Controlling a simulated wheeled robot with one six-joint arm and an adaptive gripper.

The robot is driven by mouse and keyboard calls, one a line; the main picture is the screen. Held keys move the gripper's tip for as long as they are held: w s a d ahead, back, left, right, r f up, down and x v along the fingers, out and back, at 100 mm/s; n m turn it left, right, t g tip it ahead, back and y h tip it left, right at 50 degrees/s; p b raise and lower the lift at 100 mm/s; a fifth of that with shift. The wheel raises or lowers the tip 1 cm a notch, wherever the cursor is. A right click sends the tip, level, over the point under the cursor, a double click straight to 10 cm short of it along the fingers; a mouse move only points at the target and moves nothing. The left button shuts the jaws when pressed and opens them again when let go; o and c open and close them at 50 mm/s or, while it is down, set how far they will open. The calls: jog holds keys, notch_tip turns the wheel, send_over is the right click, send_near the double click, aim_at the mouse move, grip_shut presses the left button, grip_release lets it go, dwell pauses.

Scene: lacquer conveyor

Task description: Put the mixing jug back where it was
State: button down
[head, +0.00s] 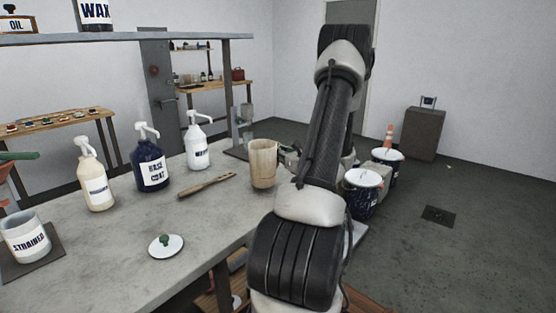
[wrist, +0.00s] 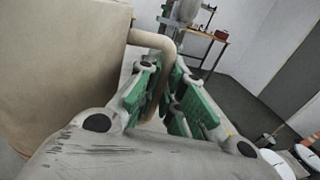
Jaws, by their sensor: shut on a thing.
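The mixing jug (head: 263,164) is a tan, slightly stained vessel standing upright at the right end of the grey workbench in the head view. In the wrist view the jug (wrist: 65,65) fills the left side, with its handle reaching between my fingers. My gripper (wrist: 172,98) is shut on the jug's handle. In the head view my gripper (head: 289,155) is at the jug's right side, mostly hidden behind my arm. I cannot tell whether the jug's base touches the bench.
Three pump bottles (head: 151,166) stand along the bench's back. A wooden stick (head: 207,185), a lid with a green knob (head: 166,245) and a STRAINED pot (head: 25,237) on a dark mat lie left of the jug. Lidded buckets (head: 362,190) stand right of my arm.

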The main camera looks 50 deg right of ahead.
jog(key=shift+f, duration=1.15)
jog(key=c, duration=1.6)
grip_release()
jog(key=shift+o, duration=0.2)
jog(key=shift+s, duration=0.35)
jog(key=s, duration=0.3)
jog(key=s+a, duration=0.1)
jog(key=s, duration=0.7)
jog(key=shift+s+a, duration=0.15)
jog(key=shift+a, duration=0.1)
